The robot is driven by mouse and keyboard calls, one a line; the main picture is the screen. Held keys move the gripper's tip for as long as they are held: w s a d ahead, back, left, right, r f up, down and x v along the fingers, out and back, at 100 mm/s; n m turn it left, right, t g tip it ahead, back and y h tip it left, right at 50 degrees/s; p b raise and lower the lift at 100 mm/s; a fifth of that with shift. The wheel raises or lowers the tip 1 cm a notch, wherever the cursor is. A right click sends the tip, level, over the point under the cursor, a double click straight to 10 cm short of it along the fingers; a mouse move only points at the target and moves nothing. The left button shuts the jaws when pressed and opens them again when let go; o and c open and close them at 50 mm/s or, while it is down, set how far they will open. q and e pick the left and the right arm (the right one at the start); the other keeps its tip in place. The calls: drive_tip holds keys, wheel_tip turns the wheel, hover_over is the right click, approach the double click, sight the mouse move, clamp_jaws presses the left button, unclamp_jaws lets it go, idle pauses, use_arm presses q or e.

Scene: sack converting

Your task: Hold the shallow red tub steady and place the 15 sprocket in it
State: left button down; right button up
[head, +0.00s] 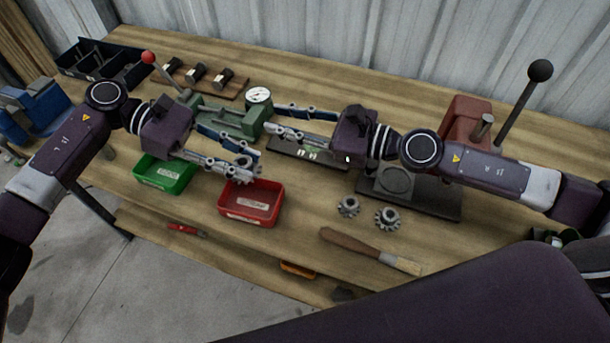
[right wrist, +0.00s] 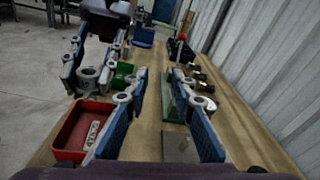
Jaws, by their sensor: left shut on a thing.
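The shallow red tub (head: 232,212) sits on the bench with a white label on its floor; it also shows in the right wrist view (right wrist: 72,138). My left gripper (head: 249,165) is shut on a grey toothed sprocket (head: 246,160), held above the tub's back edge, apart from the tub floor. Whether it is the 15 sprocket I cannot read. In the right wrist view the sprocket (right wrist: 88,76) sits between the left fingers. My right gripper (head: 272,118) is open and empty, behind and above the tub, not touching it. Two other sprockets (head: 348,206) (head: 387,218) lie right of the tub.
A green tub (head: 165,188) stands left of the red one. A brush (head: 370,250) lies at the front right. A green fixture with a dial (head: 258,96) stands behind. A dark plate (head: 430,196) is at the right. Bare bench lies before the red tub.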

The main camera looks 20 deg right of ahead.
sight(264, 179)
drive_tip(key=s+f+g, duration=0.1)
drive_tip(key=s+f, duration=0.1)
drive_tip(key=f, duration=0.1)
drive_tip(key=s+d+f+g, duration=0.1)
drive_tip(key=s+f, duration=0.1)
drive_tip(key=f, duration=0.2)
drive_tip(key=s+d+f+m+g+h, duration=0.1)
drive_tip(key=s+f, duration=0.1)
drive_tip(key=f, duration=0.1)
drive_tip(key=shift+s+f, duration=0.35)
drive_tip(key=shift+s, duration=0.05)
drive_tip(key=shift+a+f, duration=0.1)
drive_tip(key=shift+f, duration=0.05)
drive_tip(key=x, duration=1.1)
drive_tip(key=shift+a+f, duration=0.2)
drive_tip(key=shift+f, duration=0.15)
drive_tip(key=shift+c, duration=0.6)
clamp_jaws()
